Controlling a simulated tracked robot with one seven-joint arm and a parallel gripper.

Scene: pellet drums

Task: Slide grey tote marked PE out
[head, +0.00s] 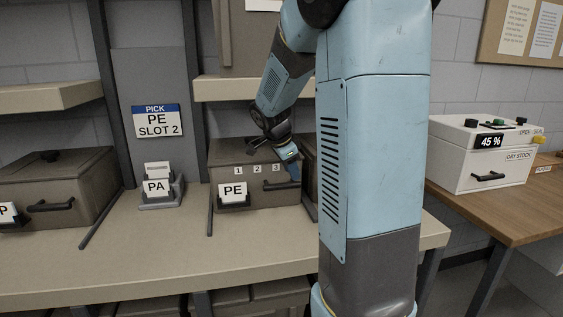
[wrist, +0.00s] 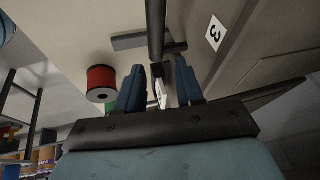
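The grey tote marked PE (head: 225,168) stands on the shelf with its front facing me. It carries a white PE card (head: 233,190), the numbers 1, 2, 3 along its upper front and a dark handle, partly hidden by my gripper. My gripper (head: 295,174) is at the right part of the tote's front, pointing down by the handle. In the wrist view, my two blue fingers (wrist: 160,66) are apart, and the dark handle bar (wrist: 156,28) lines up with the gap between them. I cannot tell whether they touch it. The label 3 (wrist: 214,32) shows beside it.
A sign (head: 157,121) reads PICK PE SLOT 2. A PA card holder (head: 160,188) stands left of the tote, past a divider rail. Another grey tote (head: 60,178) is at far left. A white dry stock box (head: 480,152) stands right. A red spool (wrist: 101,77) shows in the wrist view.

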